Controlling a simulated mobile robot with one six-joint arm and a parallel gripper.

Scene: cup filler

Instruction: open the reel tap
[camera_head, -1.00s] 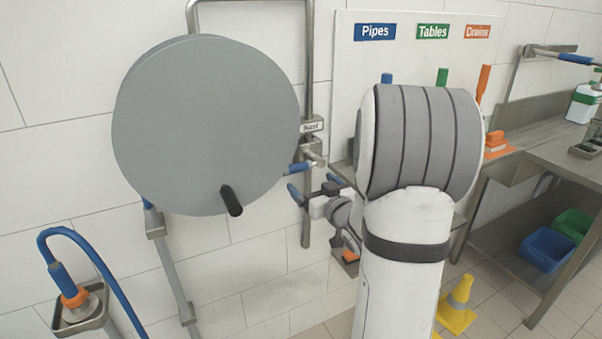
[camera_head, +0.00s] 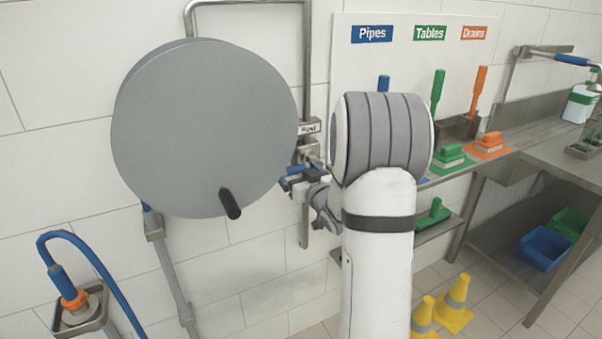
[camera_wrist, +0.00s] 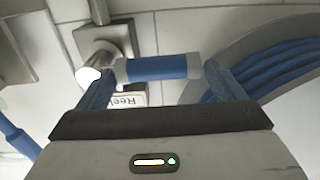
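The reel tap (camera_head: 310,153) is a metal valve on the wall pipe, just right of the big grey reel and under a small label. Its blue lever handle (camera_wrist: 160,67) lies sideways in the wrist view, joined to the metal valve body at its left. My gripper (camera_wrist: 160,85) is open, with one blue finger near each end of the handle. The handle appears in line with the gap between the fingertips; I cannot tell whether they touch it. In the head view my gripper (camera_head: 290,183) is at the tap, partly hidden by my wrist.
The grey reel (camera_head: 200,125) with its black crank knob (camera_head: 230,204) is close on the left. In the wrist view, coiled blue hose (camera_wrist: 290,60) shows at the right. A tool board (camera_head: 430,70) and steel table (camera_head: 570,150) stand right. Yellow cones (camera_head: 453,305) are on the floor.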

